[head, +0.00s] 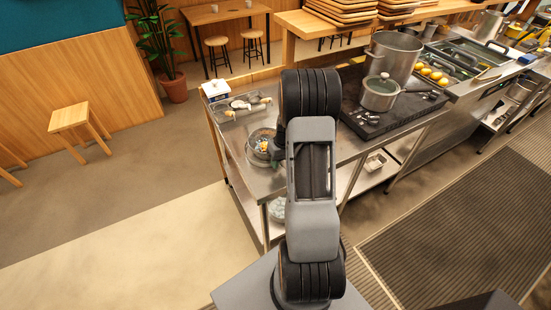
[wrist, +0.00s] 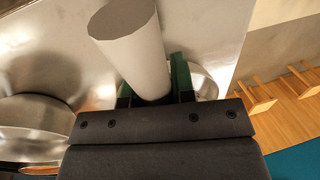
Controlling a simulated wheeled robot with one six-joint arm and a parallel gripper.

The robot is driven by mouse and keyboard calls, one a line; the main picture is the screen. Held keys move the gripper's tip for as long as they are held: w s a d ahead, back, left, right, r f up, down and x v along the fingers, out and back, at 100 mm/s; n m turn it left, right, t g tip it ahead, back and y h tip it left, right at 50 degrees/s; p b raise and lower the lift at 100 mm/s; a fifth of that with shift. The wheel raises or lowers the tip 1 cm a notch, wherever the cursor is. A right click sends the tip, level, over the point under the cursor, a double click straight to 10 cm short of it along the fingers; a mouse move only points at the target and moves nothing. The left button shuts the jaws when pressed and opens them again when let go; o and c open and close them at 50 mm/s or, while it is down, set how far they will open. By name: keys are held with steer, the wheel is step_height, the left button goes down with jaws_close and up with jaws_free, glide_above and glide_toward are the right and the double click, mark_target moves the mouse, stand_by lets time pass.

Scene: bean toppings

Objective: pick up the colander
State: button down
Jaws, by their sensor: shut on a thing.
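In the wrist view my gripper (wrist: 157,92) has its green fingers closed on a pale, thick cylindrical handle. This looks like the handle of the colander (wrist: 130,42); a curved metal rim shows just right of the fingers, partly hidden by them. In the head view my gripper (head: 265,149) is low over the near left part of the steel counter, at a round metal bowl (head: 254,157). My arm hides much of this spot. I cannot tell whether the colander touches the counter.
A larger round metal vessel (wrist: 28,118) is close on the left in the wrist view. A tray (head: 229,115) with small items sits at the counter's far left end. A lidded saucepan (head: 380,96) and a tall pot (head: 394,58) stand on the dark stove to the right.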

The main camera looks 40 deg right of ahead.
steer(key=shift+r, duration=0.3)
step_height(320, 180, up, 3)
steer(key=shift+d+f+b, duration=0.15)
steer(key=shift+f+b, duration=0.05)
steer(key=shift+b, duration=0.5)
steer(key=s+d+r+b, duration=0.3)
steer(key=s+d+r, duration=0.3)
steer(key=s+r, duration=0.3)
steer(key=s, duration=0.3)
steer(key=shift+s+r, duration=0.25)
steer(key=shift+r, duration=0.1)
steer(key=shift+w+f, duration=0.1)
steer(key=shift+w+a+f+b, duration=0.55)
steer(key=shift+w+a+f, duration=0.55)
steer(key=shift+w, duration=0.95)
steer(key=shift+w+a+f+b, duration=0.5)
steer(key=shift+w+a+f, duration=0.55)
steer(key=shift+w, duration=0.95)
steer(key=shift+w+a+f+b, duration=0.55)
steer(key=shift+w+a+f, duration=0.55)
steer(key=shift+w, duration=0.95)
steer(key=shift+d+f, duration=0.1)
steer(key=shift+f, duration=0.05)
